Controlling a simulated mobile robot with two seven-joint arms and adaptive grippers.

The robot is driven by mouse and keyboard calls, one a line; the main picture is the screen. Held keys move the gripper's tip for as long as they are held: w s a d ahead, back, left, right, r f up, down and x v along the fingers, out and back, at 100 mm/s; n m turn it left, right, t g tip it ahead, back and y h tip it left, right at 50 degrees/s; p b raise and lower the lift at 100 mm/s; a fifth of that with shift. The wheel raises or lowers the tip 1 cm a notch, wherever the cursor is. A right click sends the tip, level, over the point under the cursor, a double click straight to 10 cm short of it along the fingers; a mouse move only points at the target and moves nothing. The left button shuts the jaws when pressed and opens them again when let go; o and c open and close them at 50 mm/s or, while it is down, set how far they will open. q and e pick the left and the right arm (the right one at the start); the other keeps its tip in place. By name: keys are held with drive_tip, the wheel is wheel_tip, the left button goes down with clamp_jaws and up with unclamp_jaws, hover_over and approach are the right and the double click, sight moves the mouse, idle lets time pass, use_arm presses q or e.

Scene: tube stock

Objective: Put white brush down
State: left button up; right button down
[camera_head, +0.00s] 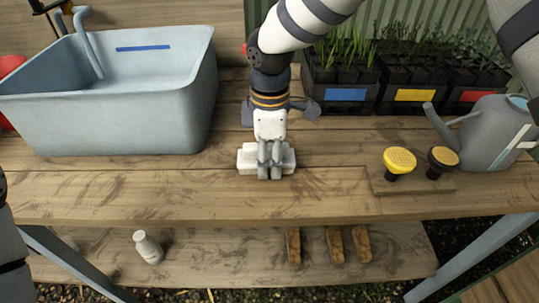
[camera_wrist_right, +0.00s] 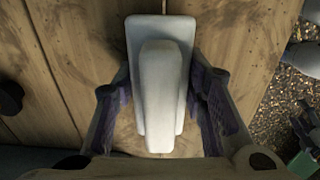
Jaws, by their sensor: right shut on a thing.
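The white brush (camera_head: 246,160) is at the middle of the wooden bench top, in front of the plant trays. My right gripper (camera_head: 270,173) is over it, pointing down, and is shut on its raised handle. In the right wrist view the brush (camera_wrist_right: 160,60) lies lengthwise between the dark purple finger pads of the gripper (camera_wrist_right: 157,95). The brush looks level and at or very close to the planks; I cannot tell whether it touches them. Its underside is hidden.
A grey-blue basin (camera_head: 110,125) stands left. Plant trays with blue, yellow and red labels (camera_head: 345,95) stand behind right. A watering can (camera_head: 490,135) and two yellow-topped roses on a board (camera_head: 405,186) are at right. The lower shelf holds a white bottle (camera_head: 148,248).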

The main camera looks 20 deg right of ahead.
sight(270, 145)
drive_tip(key=shift+s+f, duration=0.2)
drive_tip(key=shift+f, duration=0.35)
drive_tip(key=c, duration=1.3)
unclamp_jaws()
drive_tip(key=shift+f, duration=0.1)
drive_tip(key=o, duration=0.3)
drive_tip(key=shift+f, duration=0.2)
wheel_tip(270, 145, up, 14)
drive_tip(key=shift+w+p, duration=0.15)
drive_tip(key=shift+p, duration=0.15)
